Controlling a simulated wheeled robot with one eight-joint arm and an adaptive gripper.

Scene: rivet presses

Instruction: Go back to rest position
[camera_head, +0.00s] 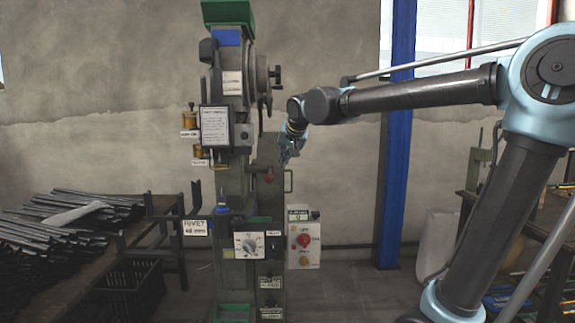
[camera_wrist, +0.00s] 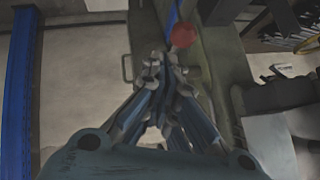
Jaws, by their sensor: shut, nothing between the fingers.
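My gripper (camera_head: 287,158) hangs at the end of my arm, pointing down, in front of the rivet press (camera_head: 230,170) in the head view. In the wrist view my gripper (camera_wrist: 166,62) has its fingers closed together with nothing between them. A red knob (camera_head: 268,176) on the press sits just below and left of the gripper; in the wrist view the red knob (camera_wrist: 183,35) appears just beyond the fingertips. I cannot tell whether the fingers touch the press.
A control box (camera_head: 303,243) with a red button is beside the press. A table (camera_head: 85,255) with dark metal bars (camera_head: 60,218) stands left, a black crate (camera_head: 128,287) near it. A blue post (camera_head: 396,150) stands behind my arm. Floor right of the press looks clear.

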